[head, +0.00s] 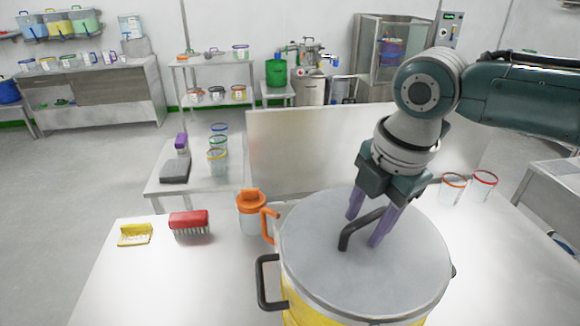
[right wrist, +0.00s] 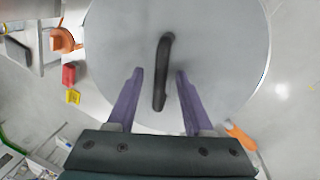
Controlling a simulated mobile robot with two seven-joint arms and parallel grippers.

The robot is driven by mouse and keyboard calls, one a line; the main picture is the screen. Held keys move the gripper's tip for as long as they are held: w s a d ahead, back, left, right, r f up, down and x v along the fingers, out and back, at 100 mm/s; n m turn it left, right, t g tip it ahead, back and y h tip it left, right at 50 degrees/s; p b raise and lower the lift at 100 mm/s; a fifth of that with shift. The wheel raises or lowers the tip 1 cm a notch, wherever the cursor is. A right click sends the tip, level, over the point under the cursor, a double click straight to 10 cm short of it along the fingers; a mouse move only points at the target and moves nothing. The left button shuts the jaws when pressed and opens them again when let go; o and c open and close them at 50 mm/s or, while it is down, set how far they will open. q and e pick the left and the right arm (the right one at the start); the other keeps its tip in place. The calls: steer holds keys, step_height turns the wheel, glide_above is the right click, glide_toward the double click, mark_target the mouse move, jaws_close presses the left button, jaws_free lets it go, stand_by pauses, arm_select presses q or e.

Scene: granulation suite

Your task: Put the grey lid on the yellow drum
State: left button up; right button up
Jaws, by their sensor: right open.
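The grey lid (head: 310,250) is a wide round disc with a dark bar handle on top. It lies level over the mouth of the yellow drum (head: 298,308) at the front of the table, with no clear gap showing between them. The drum has a black side handle, and its lower part is cut off by the frame. My right gripper (head: 366,229) points down over the lid, its purple fingers open on either side of the bar handle. In the right wrist view the lid (right wrist: 215,50) fills the middle, and the handle lies between the apart fingers. My left gripper is out of view.
An orange-lidded jug (head: 250,212) stands close to the drum's left. A red brush (head: 189,222) and a yellow brush (head: 135,234) lie further left. Two clear beakers (head: 453,188) stand behind right. An upright panel (head: 300,150) stands behind the table.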

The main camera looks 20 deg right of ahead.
step_height(320, 180, up, 10)
steer(key=s+b, duration=0.1)
steer(key=s, duration=0.1)
steer(key=shift+d+f, duration=0.15)
stand_by(0.4)
